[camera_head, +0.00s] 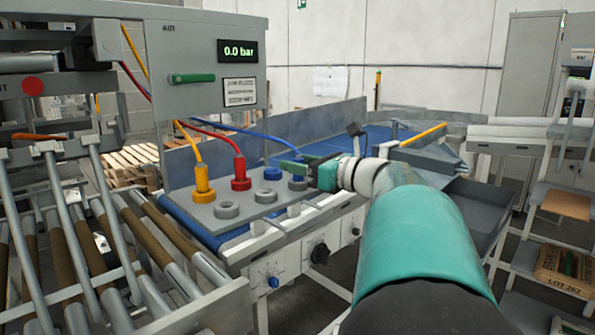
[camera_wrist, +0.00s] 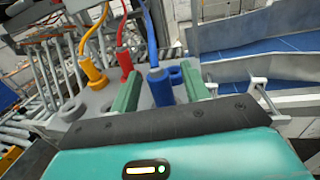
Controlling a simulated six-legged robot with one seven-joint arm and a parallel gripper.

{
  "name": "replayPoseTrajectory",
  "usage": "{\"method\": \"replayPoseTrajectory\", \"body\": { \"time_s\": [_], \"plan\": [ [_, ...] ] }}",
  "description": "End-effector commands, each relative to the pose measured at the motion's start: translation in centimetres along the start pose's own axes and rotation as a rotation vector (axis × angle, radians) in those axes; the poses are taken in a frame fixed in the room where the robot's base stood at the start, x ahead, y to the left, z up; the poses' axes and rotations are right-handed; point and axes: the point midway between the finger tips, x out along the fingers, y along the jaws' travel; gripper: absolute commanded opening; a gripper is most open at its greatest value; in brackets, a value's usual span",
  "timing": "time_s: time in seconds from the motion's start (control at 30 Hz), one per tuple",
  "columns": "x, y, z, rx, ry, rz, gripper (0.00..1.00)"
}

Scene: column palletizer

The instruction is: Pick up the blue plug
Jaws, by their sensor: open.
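The blue plug (camera_wrist: 160,88) with its blue cable stands between the two green fingers of my gripper (camera_wrist: 162,78) in the wrist view. The fingers are open, with a gap visible on each side of it. A blue ring (camera_wrist: 176,75) shows just beyond the plug. In the head view my gripper (camera_head: 294,168) hides most of the plug, and the blue cable runs down behind the fingers. The blue ring also shows there (camera_head: 272,174), left of the fingers. I cannot tell whether the plug is seated or clear of the plate.
A yellow plug (camera_head: 203,182) and a red plug (camera_head: 240,174) stand left on the grey plate, with grey rings (camera_head: 227,210) in front. A grey panel (camera_head: 205,50) reads 0.0 bar behind. Roller conveyors (camera_head: 130,240) are at left, a shelf (camera_head: 565,215) at right.

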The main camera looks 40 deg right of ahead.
Motion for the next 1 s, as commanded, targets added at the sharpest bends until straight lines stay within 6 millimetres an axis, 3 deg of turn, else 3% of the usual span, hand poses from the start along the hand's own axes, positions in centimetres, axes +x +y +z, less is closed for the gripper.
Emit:
{"method": "replayPoseTrajectory", "body": {
  "time_s": [0.2, 0.43, 0.77, 1.0],
  "plan": [
    [0.1, 0.0, 0.0, 0.000, 0.000, 0.000, 0.46],
    [0.1, 0.0, 0.0, 0.000, 0.000, 0.001, 0.02],
    [0.1, 0.0, 0.2, -0.001, 0.000, 0.001, 0.02],
    [0.1, 0.1, 2.3, -0.005, -0.001, 0.002, 0.02]
  ]
}}
